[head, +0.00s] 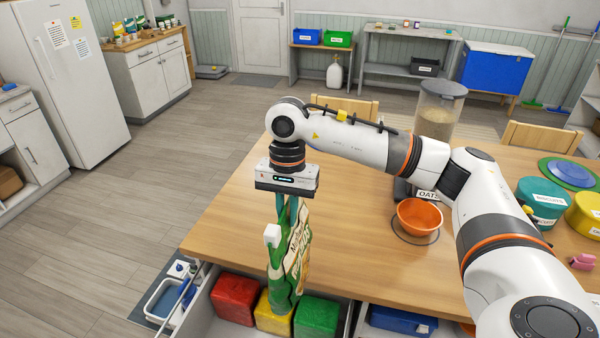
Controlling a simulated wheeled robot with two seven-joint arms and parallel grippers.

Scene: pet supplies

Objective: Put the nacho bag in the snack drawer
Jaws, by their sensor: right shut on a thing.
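My right gripper (283,230) points down over the table's front left edge and is shut on the nacho bag (296,258). The bag is green and cream with printed lettering and hangs upright, partly covered by a pale fingertip. Below it is an open drawer (203,309) holding a red bin, a yellow bin and a green bin. The bag's lower end overlaps the yellow and green bins in the picture; I cannot tell its exact height above them. I see no label naming the drawer. My left gripper is out of view.
An orange bowl (418,217) and a clear oats dispenser (437,112) stand on the wooden table (245,205). Teal (541,202) and yellow (585,213) tins are at right. The left part of the tabletop is clear.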

